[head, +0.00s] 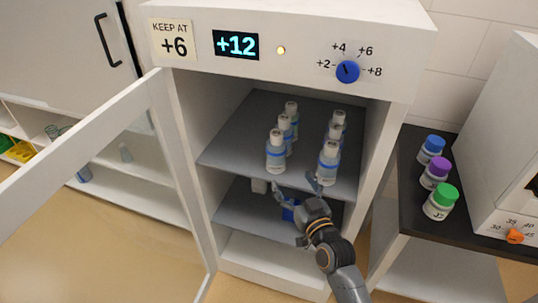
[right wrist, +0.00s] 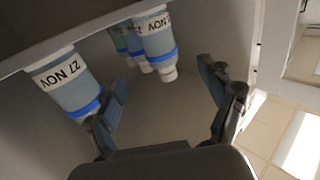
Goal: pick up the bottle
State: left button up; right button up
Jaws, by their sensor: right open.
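Several clear bottles with white caps and blue bands stand in two rows on the upper shelf (head: 245,135) of the open cabinet. The front left bottle (head: 275,152) and front right bottle (head: 328,165) are nearest. My right gripper (head: 297,185) is open and empty at the shelf's front edge, just below and in front of these two bottles. In the right wrist view, which looks upside down, one bottle (right wrist: 65,80) labelled "27 NOV" is close beside the left finger; whether they touch is unclear. Another bottle (right wrist: 155,38) shows farther between the fingers. My left gripper is out of view.
The cabinet door (head: 105,135) stands open at left. A display (head: 236,45) reads +12, beside a "KEEP AT +6" sign (head: 172,40). Blue-, purple- and green-capped bottles (head: 440,203) stand on the dark counter at right.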

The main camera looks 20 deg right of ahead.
aim_at(280, 157)
jog(key=w, duration=0.6)
jog(key=shift+w+a, duration=0.2)
jog(key=shift+w, duration=0.05)
jog(key=shift+w+a, duration=0.1)
jog(key=shift+w, duration=0.7)
jog(key=w, duration=0.1)
jog(key=w+p, duration=0.1)
jog(key=w, duration=0.1)
jog(key=shift+w+r, duration=0.2)
jog(key=shift+w, duration=0.05)
jog(key=shift+w+a+f, duration=0.1)
jog(key=shift+w, duration=0.5)
jog(key=shift+c, duration=0.5)
jog(key=c, duration=1.4)
jog(key=shift+o, duration=0.2)
